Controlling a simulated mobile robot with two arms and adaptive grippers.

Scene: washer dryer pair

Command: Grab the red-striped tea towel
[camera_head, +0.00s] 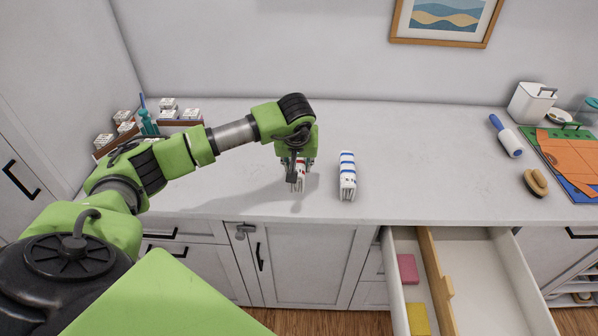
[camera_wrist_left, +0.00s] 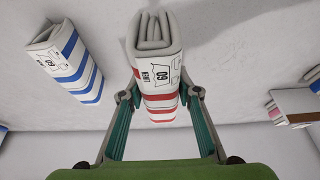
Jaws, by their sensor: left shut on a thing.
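The red-striped tea towel (camera_head: 298,180) is a folded white bundle with red bands, mostly hidden under my left gripper in the head view. In the left wrist view the red-striped towel (camera_wrist_left: 157,72) shows clearly, with printed lettering on its side. My left gripper (camera_head: 297,163) points down from above and is shut on it; in the wrist view the two fingers (camera_wrist_left: 160,95) press on its two sides. A blue-striped towel (camera_head: 347,176) stands just to the right on the counter, apart from the gripper; it also shows in the wrist view (camera_wrist_left: 62,62). My right gripper is not in view.
The white counter (camera_head: 420,160) has free room behind and right of the towels. A lint roller (camera_head: 506,136), a brush (camera_head: 535,183) and a coloured board (camera_head: 570,155) lie at the right. Small boxes (camera_head: 125,120) stand at the left. A drawer (camera_head: 470,280) is open below.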

